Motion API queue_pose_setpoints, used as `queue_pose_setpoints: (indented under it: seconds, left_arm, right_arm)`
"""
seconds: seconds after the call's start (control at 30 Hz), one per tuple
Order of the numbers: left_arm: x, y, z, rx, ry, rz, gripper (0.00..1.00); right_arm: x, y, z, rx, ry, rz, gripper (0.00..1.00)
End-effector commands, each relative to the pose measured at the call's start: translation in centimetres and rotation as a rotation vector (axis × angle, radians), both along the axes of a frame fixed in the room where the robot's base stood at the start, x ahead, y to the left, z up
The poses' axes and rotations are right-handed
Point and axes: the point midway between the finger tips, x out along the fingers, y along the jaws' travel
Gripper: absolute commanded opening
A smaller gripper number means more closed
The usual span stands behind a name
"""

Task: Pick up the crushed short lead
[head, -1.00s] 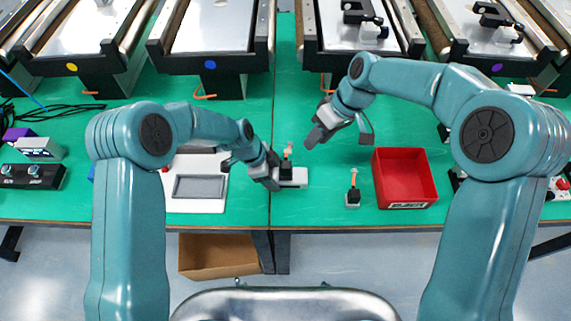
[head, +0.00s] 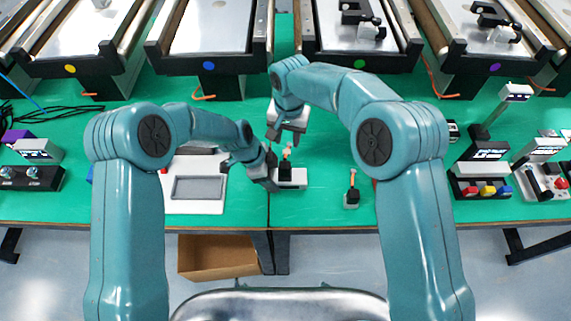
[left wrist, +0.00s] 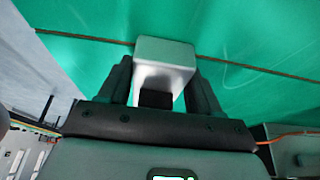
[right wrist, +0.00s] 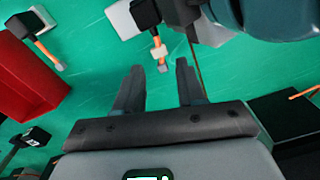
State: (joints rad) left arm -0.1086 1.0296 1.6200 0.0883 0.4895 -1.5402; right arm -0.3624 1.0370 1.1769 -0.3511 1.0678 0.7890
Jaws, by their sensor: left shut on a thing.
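A white block (head: 293,184) stands near the table's front edge, with a black connector and a short upright orange lead (head: 286,154) on it. My left gripper (head: 272,172) is shut on this block, whose white body shows between the fingers in the left wrist view (left wrist: 165,60). My right gripper (head: 285,138) is open and empty, just behind and above the lead. In the right wrist view the orange lead (right wrist: 156,40), with a pale collar and grey tip, points between the open fingers (right wrist: 157,72). Whether it is crushed is too small to tell.
A second orange lead (head: 352,179) stands in a black connector on a white base to the right. A red bin (right wrist: 25,80) shows in the right wrist view, mostly hidden by my right arm in the head view. A grey-screened panel (head: 198,188) lies left. Conveyors (head: 210,45) line the back.

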Motion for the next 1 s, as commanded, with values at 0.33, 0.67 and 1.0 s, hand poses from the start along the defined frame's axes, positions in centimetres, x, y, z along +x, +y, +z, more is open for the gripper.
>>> queue_pose_setpoints:
  seconds: [0.33, 0.67, 1.0]
  left_arm:
    - [0.0, 0.0, -0.1, 0.0, -0.001, 0.001, 0.23]
    - [0.0, 0.0, 0.0, 0.0, -0.001, 0.001, 0.23]
    - [0.0, 0.0, 0.0, 0.0, -0.001, 0.001, 0.23]
  right_arm:
    - [0.2, 0.0, -4.3, 0.001, 0.003, 0.0, 0.39]
    - [0.5, 0.0, -7.5, 0.003, -0.002, 0.0, 0.39]
    - [0.5, 0.0, -7.5, 0.002, -0.001, 0.0, 0.0]
